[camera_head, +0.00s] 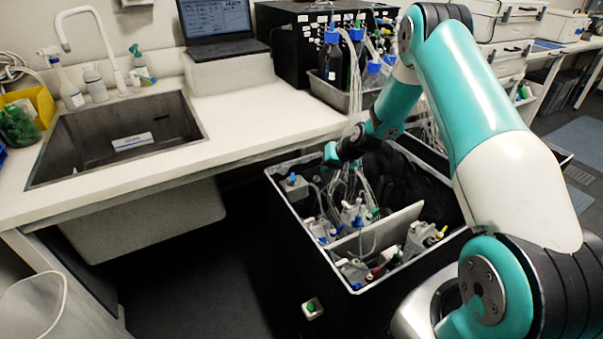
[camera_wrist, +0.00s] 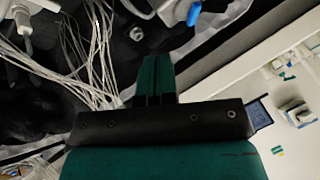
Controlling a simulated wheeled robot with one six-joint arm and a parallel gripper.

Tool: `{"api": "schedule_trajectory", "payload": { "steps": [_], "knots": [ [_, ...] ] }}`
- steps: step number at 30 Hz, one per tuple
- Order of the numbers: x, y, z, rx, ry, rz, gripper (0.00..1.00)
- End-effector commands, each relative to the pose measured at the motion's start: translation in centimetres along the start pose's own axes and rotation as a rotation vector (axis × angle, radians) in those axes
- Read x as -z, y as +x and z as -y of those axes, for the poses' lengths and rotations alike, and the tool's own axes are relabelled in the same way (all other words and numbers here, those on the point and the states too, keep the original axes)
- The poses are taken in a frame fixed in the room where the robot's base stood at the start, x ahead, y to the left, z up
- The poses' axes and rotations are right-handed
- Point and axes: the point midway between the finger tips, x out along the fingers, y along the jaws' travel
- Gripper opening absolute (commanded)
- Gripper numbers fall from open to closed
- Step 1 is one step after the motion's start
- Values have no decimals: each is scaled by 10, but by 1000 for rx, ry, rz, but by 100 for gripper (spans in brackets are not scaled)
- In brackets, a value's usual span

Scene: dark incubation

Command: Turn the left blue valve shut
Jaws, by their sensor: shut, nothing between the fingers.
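The left blue valve (camera_head: 292,178) sits on a pale fitting in the far left corner of the open black bin. A blue valve also shows in the wrist view (camera_wrist: 193,14), at the top edge and partly cut off; I take it to be the same one. My gripper (camera_head: 331,154) hangs over the bin's back left part, to the right of that valve and apart from it. In the wrist view my green fingers (camera_wrist: 157,62) are together with nothing between them, pointing up toward the valve's side of the picture. A second fitting with blue parts (camera_head: 322,232) stands nearer the front.
White tubes (camera_head: 348,188) run down into the bin close beside my gripper. A white divider (camera_head: 380,232) crosses the bin, and its pale rim (camera_head: 310,252) surrounds it.

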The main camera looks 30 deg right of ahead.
Motion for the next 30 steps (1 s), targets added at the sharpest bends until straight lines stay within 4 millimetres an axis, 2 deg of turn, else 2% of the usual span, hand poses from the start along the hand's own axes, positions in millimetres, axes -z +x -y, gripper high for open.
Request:
{"api": "schedule_trajectory", "payload": {
  "steps": [11, 13, 18, 30],
  "knots": [
    [-2, 80, 2, 0, -2, 4, 0],
    [1, 81, 16, 2, -5, 3, 0],
    [0, 91, 32, 0, -3, 2, 0],
    [0, 95, 36, 0, -1, 2, 0]
  ]
}}
